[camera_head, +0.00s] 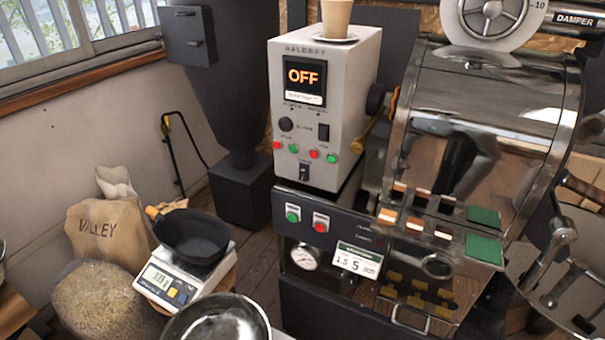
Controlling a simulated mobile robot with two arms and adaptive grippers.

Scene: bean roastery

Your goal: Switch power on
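The pale control box (345,75) stands at the centre of the head view. Its dark display (304,77) reads "OFF" in orange letters. A small black toggle switch (304,172) sits at the bottom of the box's front face. Its label is too small to read, and I cannot tell its position for sure. Neither of my grippers is in view.
A paper cup (336,17) stands on a saucer on the box. The steel roaster (488,90) is at the right. The lower panel (345,227) has a green and a red button. At left are a scale (165,285) bearing a black pan (192,235), and a sack (108,228).

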